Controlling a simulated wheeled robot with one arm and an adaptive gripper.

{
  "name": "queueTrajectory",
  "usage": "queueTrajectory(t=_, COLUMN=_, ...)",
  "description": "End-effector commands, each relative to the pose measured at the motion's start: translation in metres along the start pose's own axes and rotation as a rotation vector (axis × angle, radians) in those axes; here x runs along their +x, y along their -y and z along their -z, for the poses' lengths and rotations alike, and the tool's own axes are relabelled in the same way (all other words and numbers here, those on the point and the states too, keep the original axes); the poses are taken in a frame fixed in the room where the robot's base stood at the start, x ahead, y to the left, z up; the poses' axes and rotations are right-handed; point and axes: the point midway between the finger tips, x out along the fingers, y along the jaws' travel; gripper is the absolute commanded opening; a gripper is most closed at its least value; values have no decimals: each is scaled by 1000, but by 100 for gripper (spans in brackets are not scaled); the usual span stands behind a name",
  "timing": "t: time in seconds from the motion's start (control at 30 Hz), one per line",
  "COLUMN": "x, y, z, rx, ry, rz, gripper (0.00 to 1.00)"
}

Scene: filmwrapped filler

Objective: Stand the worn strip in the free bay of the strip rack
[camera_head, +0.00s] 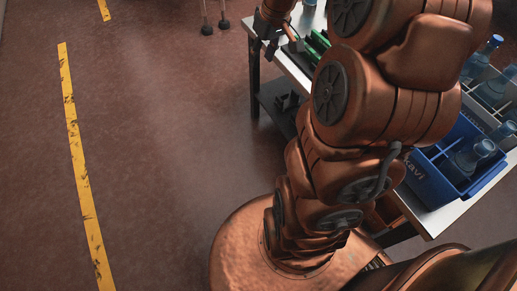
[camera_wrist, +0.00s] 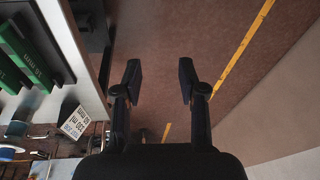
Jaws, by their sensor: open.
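My gripper (camera_wrist: 160,82) is open and empty in the wrist view, its two dark fingers spread over the brown floor. In the head view my gripper (camera_head: 264,46) is beside the far left edge of the bench, partly behind my arm. Green strips (camera_wrist: 38,70) with white size lettering, one reading like 16 mm, lie left of my gripper in the wrist view. Green pieces (camera_head: 317,42) also show on the bench in the head view, partly covered by my arm. I cannot tell which strip is the worn one, nor make out the rack's free bay.
The bench (camera_head: 452,212) runs along the right, with a blue crate (camera_head: 428,180) of bottles on it. A dark lower shelf (camera_head: 272,100) is under the bench. A white size card (camera_wrist: 75,121) shows at lower left. The floor left of the bench is clear, with a yellow line (camera_head: 78,155).

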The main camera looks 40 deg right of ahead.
Motion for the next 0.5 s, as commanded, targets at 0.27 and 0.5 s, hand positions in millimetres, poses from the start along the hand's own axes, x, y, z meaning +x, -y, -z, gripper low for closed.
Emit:
queueTrajectory(t=0.27, x=4, y=112, z=-76, rx=-30, ry=177, rz=1, gripper=41)
queueTrajectory(t=0.5, x=4, y=162, z=-160, rx=-15, ry=308, rz=-53, gripper=41)
